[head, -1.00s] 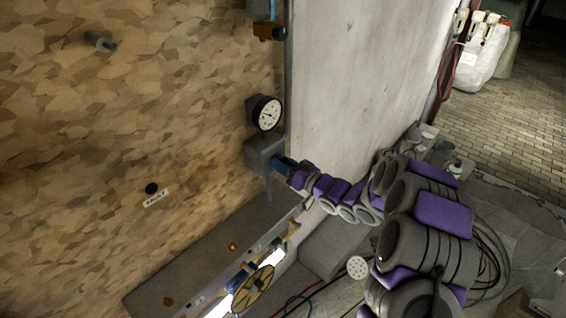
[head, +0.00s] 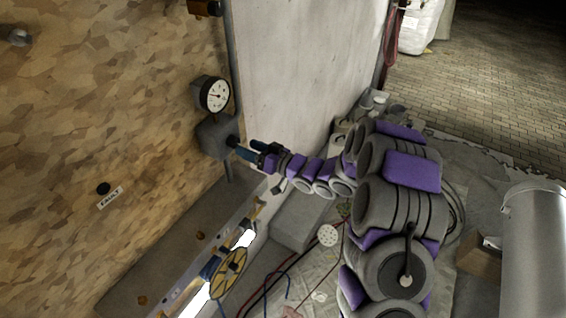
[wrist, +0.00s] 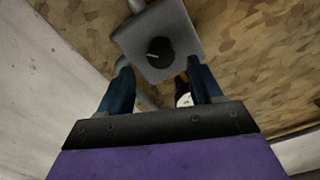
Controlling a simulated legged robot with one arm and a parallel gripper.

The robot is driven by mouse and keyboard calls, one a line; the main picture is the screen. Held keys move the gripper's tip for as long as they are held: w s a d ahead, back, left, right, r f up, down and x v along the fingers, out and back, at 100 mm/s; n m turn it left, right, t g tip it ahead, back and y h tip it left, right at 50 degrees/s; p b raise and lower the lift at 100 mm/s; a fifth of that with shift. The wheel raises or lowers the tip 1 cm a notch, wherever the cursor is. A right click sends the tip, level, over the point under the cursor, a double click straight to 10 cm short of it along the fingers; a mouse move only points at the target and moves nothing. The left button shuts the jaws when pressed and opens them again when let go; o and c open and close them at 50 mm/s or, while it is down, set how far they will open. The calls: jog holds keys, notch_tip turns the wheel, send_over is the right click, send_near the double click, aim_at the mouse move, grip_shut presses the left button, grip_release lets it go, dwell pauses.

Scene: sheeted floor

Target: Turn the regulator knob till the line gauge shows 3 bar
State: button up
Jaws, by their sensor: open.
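The grey regulator box (head: 213,138) is on the chipboard wall, with its black knob (head: 232,141) facing my arm. In the wrist view the knob (wrist: 160,50) shows a light mark on its face. The round white line gauge (head: 214,95) with a black rim sits just above the box; its needle is too small to read surely. My gripper (head: 246,148) is open, its blue fingers pointing at the knob. In the wrist view the fingertips of my gripper (wrist: 158,68) stand apart on either side below the knob, with nothing held between them.
A grey pipe (head: 233,60) runs up the wall edge. A yellow wheel (head: 230,272) is low in front. A FAULT label (head: 110,198) is on the wall. A silver cylinder (head: 532,250) stands at right. Cables lie on the sheeted floor.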

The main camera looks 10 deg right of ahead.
jog(key=v, duration=1.3)
jog(key=shift+f, duration=0.1)
jog(key=w+d+f+m+h+b, duration=0.1)
jog(key=d+h+b, duration=0.1)
jog(key=d+h, duration=0.35)
jog(key=w+d+f+m+h+b, duration=0.1)
jog(key=w+d+f+h+b, duration=0.1)
jog(key=d+h, duration=0.3)
jog(key=s+d+m+g+h+b, duration=0.2)
jog(key=s+d+g+h, duration=0.3)
jog(key=s, duration=0.5)
jog(key=s+a+m+g+b, duration=0.1)
jog(key=s+a+g, duration=0.3)
jog(key=s, duration=1.2)
jog(key=s+a+m+g+y+b, duration=0.1)
jog(key=s+a+g+b, duration=0.2)
jog(key=s, duration=1.3)
jog(key=a, duration=0.3)
jog(key=shift+s+a+f+g, duration=0.15)
jog(key=shift+a+g, duration=0.05)
jog(key=shift+g, duration=0.2)
